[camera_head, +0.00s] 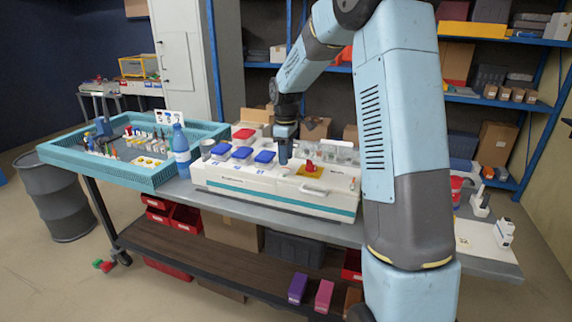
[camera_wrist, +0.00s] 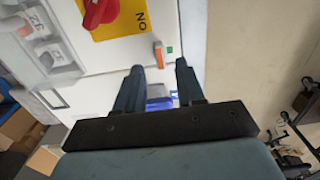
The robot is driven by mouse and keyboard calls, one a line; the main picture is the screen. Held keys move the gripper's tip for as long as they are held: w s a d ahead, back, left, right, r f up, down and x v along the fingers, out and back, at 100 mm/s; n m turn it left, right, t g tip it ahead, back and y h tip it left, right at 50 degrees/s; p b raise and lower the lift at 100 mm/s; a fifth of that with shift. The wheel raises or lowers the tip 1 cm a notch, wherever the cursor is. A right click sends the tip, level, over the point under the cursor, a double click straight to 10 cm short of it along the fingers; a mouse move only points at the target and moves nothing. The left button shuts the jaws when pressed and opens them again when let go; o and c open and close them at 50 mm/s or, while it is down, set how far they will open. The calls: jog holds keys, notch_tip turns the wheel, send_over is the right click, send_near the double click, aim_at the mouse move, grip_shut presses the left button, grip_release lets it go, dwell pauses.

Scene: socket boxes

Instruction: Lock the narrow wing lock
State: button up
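A small orange wing (camera_wrist: 158,54), likely the narrow wing lock, stands on the white panel in the wrist view beside a small green mark (camera_wrist: 170,50). My gripper (camera_wrist: 159,67) is open, and its two dark fingers are spread with the orange wing in line with the gap, just past the fingertips. Whether the fingers overlap it in depth I cannot tell. In the head view my gripper (camera_head: 284,152) points down over the white socket box (camera_head: 275,198), between the blue lids and the red knob. The wing is too small to make out there.
A red knob (camera_wrist: 98,12) on a yellow plate (camera_wrist: 128,24) marked ON is close by. Blue-lidded sockets (camera_head: 264,157) stand left of my gripper in the head view. A blue bottle (camera_head: 181,150) and a teal tray (camera_head: 152,183) are further left.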

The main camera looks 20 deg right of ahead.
aim_at(286, 168)
notch_tip(286, 168, up, 10)
jog(key=shift+f, duration=0.15)
dwell(0.4)
jog(key=s+r+m+t, duration=0.1)
jog(key=s+r+m, duration=0.25)
jog(key=s, duration=0.65)
jog(key=s+r+m+t, duration=0.2)
jog(key=s+r, duration=0.3)
jog(key=s, duration=0.4)
jog(key=s+f+m+t, duration=0.2)
jog(key=s+m, duration=0.3)
jog(key=s, duration=1.3)
jog(key=shift+d+f+t, duration=0.2)
jog(key=shift+f+t, duration=0.1)
jog(key=shift+f, duration=0.15)
jog(key=shift+o, duration=0.4)
jog(key=shift+m, duration=0.25)
jog(key=shift+d, duration=0.1)
